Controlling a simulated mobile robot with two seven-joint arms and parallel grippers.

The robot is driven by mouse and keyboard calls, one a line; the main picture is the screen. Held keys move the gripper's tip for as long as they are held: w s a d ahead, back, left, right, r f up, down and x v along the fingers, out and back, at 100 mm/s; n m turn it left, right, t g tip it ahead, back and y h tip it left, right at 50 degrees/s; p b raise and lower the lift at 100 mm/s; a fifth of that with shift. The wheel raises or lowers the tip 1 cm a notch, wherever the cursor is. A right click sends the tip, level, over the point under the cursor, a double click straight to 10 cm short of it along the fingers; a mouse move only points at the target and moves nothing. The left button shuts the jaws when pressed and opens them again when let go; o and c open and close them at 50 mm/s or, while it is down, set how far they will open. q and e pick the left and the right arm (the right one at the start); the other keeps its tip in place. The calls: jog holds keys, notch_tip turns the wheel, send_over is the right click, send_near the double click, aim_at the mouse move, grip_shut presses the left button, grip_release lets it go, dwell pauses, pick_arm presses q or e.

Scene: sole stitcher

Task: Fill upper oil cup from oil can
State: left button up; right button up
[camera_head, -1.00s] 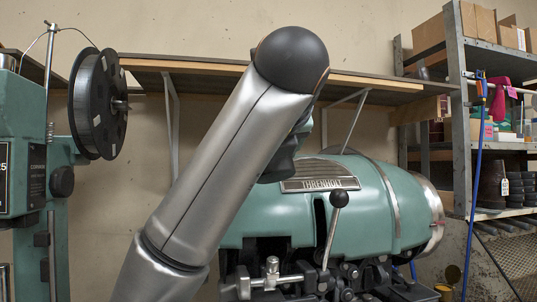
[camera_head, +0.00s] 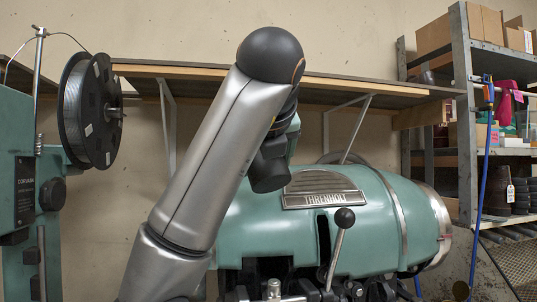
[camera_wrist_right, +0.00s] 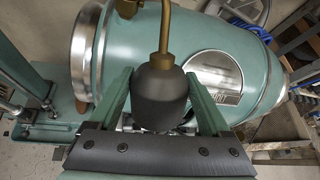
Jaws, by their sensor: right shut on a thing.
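In the right wrist view, my right gripper (camera_wrist_right: 159,84) has its two green fingers shut on the oil can (camera_wrist_right: 160,100), one on each side. The can has a dark grey rounded body and a bent brass spout rising from its top. The green stitcher (camera_wrist_right: 150,45) with its round metal plate lies behind the can. In the head view, the stitcher (camera_head: 375,215) fills the middle right. My right arm stands in front of its left part, and the gripper and can are mostly hidden behind the arm. I cannot make out the upper oil cup. My left gripper is not in view.
A wall shelf (camera_head: 345,88) runs behind the machine. A lever with a black ball knob (camera_head: 344,217) stands at its front. A green machine with a black spool (camera_head: 90,110) is on the left. Metal shelving (camera_head: 460,60) and a blue hose (camera_head: 482,180) are on the right.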

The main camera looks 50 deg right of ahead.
jog(key=shift+w+d+r+g+y+p, duration=0.15)
jog(key=shift+w+r+g+y+p, duration=0.2)
jog(key=shift+p, duration=0.3)
jog(key=shift+w+d+r+g+y+p, duration=0.15)
jog(key=shift+w+g+p, duration=0.25)
jog(key=shift+p, duration=0.2)
jog(key=shift+w+d+r+n+g+p, duration=0.2)
jog(key=shift+w+n+p, duration=0.25)
jog(key=shift+p, duration=0.8)
jog(key=shift+w+g+p, duration=0.3)
jog(key=shift+g+p, duration=0.15)
jog(key=shift+p, duration=0.15)
jog(key=shift+w+d, duration=0.1)
